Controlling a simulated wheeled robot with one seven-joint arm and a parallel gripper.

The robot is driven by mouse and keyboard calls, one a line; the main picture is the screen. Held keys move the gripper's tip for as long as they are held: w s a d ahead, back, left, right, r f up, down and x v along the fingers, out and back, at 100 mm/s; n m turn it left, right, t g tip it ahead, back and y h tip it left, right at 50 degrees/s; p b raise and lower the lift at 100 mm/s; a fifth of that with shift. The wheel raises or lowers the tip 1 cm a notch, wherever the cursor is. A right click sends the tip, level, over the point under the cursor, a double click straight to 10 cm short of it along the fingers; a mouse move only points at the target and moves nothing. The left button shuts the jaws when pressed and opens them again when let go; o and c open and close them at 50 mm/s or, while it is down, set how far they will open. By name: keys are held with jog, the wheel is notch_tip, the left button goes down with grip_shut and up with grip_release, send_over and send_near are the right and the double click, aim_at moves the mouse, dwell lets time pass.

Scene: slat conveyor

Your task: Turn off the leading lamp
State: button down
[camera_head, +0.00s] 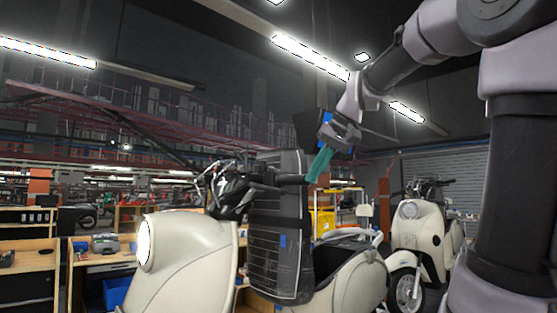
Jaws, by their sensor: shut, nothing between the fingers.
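A cream scooter (190,262) stands in front of me, its front turned to the left. Its round headlamp (145,243) looks bright white, as if lit. Its dark handlebar (235,190) carries levers and cables, and one grip (290,180) points right. My gripper (316,176) comes down from the upper right, teal fingers shut and empty. The fingertips are at the outer end of that grip in the picture; I cannot tell whether they touch it. No switch can be made out on the handlebar.
A tall dark ribbed case (282,235) stands just behind the handlebar, below my gripper. A second cream scooter (415,240) stands at the right. Wooden workbenches (25,262) line the left. The space above the handlebar is free.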

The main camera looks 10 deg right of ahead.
jog(key=w+d+r+n+y, duration=0.2)
jog(key=w+r+n, duration=0.3)
jog(key=w+r, duration=0.9)
notch_tip(320, 180, up, 2)
jog(key=shift+w+d+r+n+y, duration=0.2)
jog(key=shift+w+n+y, duration=0.2)
jog(key=shift+y, duration=0.3)
jog(key=shift+f, duration=0.1)
send_over(274, 169)
jog(key=d, duration=0.3)
notch_tip(274, 169, down, 6)
jog(key=f, duration=0.1)
jog(key=a+f, duration=0.1)
jog(key=s+f, duration=0.1)
jog(key=shift+a+f, duration=0.1)
jog(key=shift+a, duration=0.05)
jog(key=shift+a+f, duration=0.2)
jog(key=shift+f, duration=0.25)
